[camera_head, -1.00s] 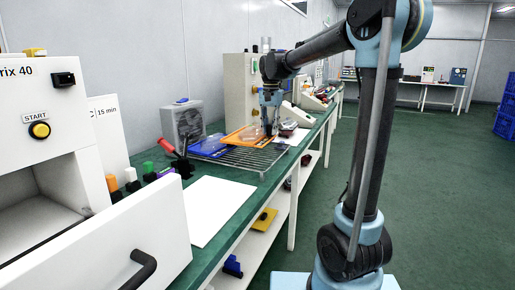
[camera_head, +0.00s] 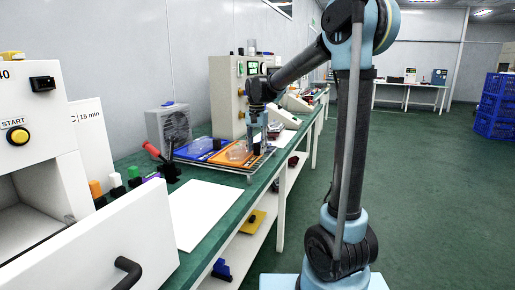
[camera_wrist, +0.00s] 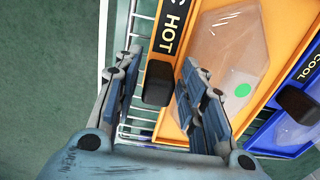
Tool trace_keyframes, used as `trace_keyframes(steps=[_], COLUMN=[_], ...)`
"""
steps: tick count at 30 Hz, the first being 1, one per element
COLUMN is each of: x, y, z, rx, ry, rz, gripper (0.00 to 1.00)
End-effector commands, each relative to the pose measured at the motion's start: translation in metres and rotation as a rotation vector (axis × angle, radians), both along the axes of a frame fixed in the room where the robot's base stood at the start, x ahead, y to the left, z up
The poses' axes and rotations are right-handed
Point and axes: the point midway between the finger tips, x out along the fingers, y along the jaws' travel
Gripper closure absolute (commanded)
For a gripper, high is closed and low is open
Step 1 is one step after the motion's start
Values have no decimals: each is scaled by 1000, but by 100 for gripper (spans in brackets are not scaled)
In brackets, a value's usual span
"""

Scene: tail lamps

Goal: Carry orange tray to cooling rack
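The orange tray (camera_head: 224,158), marked HOT in the wrist view (camera_wrist: 195,22), lies on the wire cooling rack (camera_head: 236,171) on the green bench. A clear lamp cover (camera_wrist: 228,50) with a green dot lies in it. My gripper (camera_head: 259,150) is at the tray's right end. In the wrist view, my gripper's fingers (camera_wrist: 160,92) stand apart on both sides of the tray's black handle (camera_wrist: 158,83), with gaps showing. Rack wires (camera_wrist: 140,25) show beside the tray. The far part of the rack is hidden.
A blue tray (camera_head: 196,150), marked COOL in the wrist view (camera_wrist: 305,85), lies close beside the orange one. A grey fan box (camera_head: 168,125) stands behind. A white sheet (camera_head: 205,205) and an open oven door (camera_head: 115,235) are nearer.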

Motion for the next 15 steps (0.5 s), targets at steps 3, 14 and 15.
trace_keyframes(steps=[3,14,15], x=[0,0,0], y=[0,0,0], z=[0,10,15], rx=[0,0,0], ry=[0,0,0], rz=[0,0,0], gripper=[55,55,55])
